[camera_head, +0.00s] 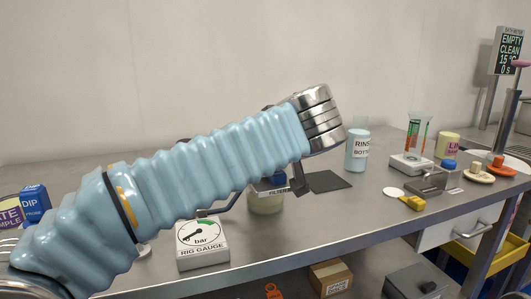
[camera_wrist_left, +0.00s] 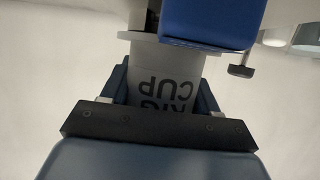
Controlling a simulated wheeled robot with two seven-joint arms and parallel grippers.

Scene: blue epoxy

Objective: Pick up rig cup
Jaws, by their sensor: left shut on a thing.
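The rig cup (camera_wrist_left: 165,85) is a pale grey cup whose printed name reads upside down in the left wrist view. My left gripper (camera_wrist_left: 163,92) is shut on it, with one dark blue finger on each side. A pale flange and a blue block (camera_wrist_left: 212,22) are close by the cup's far end; I cannot tell if they touch it. In the head view my sleeved left arm crosses the middle and hides most of the grip. A cream-coloured vessel (camera_head: 266,204) shows below the arm, near a small plate lettered FILTER. My right gripper is not in view.
The rig gauge (camera_head: 203,245) stands at the bench front, left of the vessel. A dark mat (camera_head: 327,181) and rinse bottle (camera_head: 357,150) are to the right. Further right are a scale with tubes (camera_head: 411,163), a metal box and a yellow item (camera_head: 412,203). The front middle bench is clear.

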